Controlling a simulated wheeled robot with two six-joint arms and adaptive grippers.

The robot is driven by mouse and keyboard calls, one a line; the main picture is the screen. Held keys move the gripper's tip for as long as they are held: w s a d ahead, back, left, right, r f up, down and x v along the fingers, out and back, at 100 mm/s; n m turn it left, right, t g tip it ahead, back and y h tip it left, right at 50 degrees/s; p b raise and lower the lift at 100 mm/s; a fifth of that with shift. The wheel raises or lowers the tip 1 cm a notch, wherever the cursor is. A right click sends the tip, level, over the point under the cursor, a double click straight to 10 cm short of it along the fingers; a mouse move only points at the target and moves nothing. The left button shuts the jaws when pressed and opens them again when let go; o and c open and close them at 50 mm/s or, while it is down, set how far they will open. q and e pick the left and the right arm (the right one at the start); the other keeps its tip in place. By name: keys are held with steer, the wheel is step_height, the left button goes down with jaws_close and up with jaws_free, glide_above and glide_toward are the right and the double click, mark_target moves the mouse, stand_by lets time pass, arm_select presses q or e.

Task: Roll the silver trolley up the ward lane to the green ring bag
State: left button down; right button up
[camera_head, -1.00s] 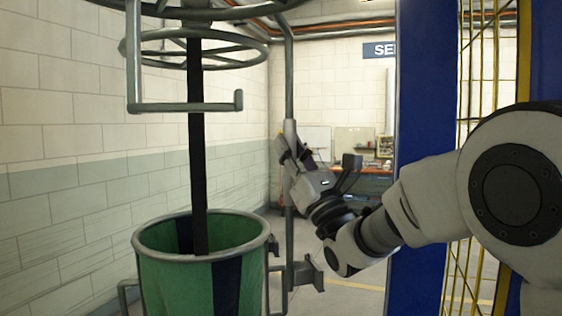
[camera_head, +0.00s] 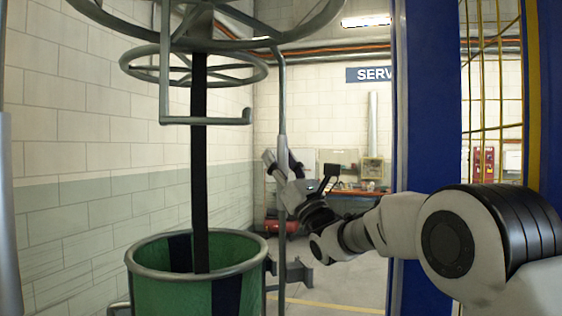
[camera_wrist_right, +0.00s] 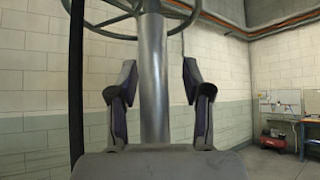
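A green bag (camera_head: 185,295) with dark stripes and a round silver rim stands at lower left in the head view. A dark upright bar (camera_head: 200,150) runs down into it. Silver rings (camera_head: 240,76) and a thin upright silver pole (camera_head: 280,100) rise above and beside it; I cannot tell which parts are the trolley. My right gripper (camera_head: 282,165) is at the pole. In the right wrist view, the pole (camera_wrist_right: 154,80) stands between the two open fingers (camera_wrist_right: 160,98), with a visible gap at its right. My left gripper is not in view.
A pale block wall (camera_head: 75,150) runs along the left. A blue post (camera_head: 428,120) and a yellow mesh panel (camera_head: 490,90) stand at right. A bench with boards (camera_head: 345,180) and a red object (camera_head: 285,225) are at the back. Floor is clear beyond the pole.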

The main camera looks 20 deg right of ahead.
mark_target(280, 115)
steer(key=shift+s+r, duration=0.15)
steer(key=shift+r, duration=0.05)
step_height(280, 115, up, 10)
steer(key=shift+f, duration=0.15)
steer(key=shift+f, duration=0.15)
stand_by(1.0)
